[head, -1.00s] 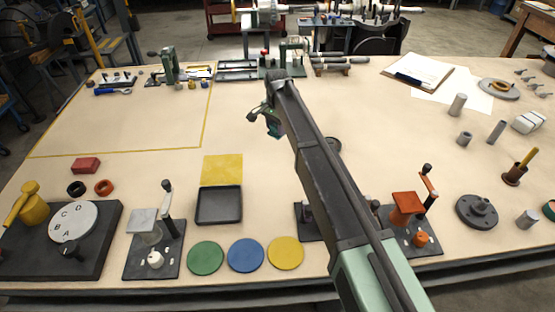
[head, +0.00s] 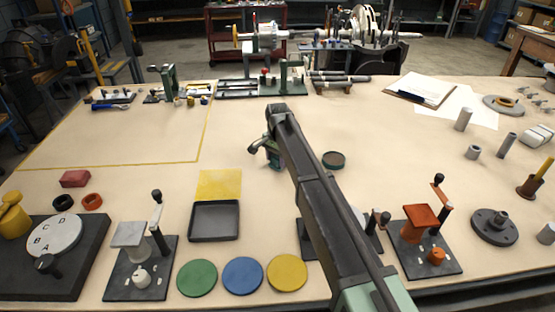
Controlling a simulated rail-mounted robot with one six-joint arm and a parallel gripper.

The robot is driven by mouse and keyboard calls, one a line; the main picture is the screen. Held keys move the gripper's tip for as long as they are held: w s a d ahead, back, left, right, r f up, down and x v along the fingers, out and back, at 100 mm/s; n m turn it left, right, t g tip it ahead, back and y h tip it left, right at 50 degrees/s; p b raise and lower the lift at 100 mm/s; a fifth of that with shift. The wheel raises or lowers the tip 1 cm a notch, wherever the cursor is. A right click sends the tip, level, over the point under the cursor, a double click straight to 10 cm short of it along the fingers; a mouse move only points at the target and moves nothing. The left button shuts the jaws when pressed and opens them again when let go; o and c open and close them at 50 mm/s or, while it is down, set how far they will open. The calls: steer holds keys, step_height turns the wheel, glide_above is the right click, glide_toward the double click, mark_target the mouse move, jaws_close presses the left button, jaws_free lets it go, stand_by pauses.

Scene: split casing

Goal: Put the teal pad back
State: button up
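My gripper (head: 268,150) hangs over the middle of the table, left of the end of my dark forearm. It is small and partly hidden by the arm, so whether its fingers are open or closed is unclear. A small dark teal patch shows at it; I cannot tell whether this is the teal pad or part of my wrist. No separate teal pad is clearly visible. A middle lever fixture (head: 372,238) is mostly hidden behind my arm. Similar fixtures stand either side: one with a pale grey pad (head: 128,234), one with an orange pad (head: 421,217).
A round dark dish (head: 333,159) lies right of my arm. A black tray (head: 215,220), a yellow square (head: 219,184) and green (head: 197,278), blue (head: 243,276) and yellow (head: 287,273) discs lie in front. The yellow-outlined area at left is largely clear.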

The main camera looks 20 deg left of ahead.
steer(key=shift+o, duration=1.2)
step_height(320, 180, up, 12)
steer(key=p, duration=1.2)
steer(key=shift+r, duration=0.2)
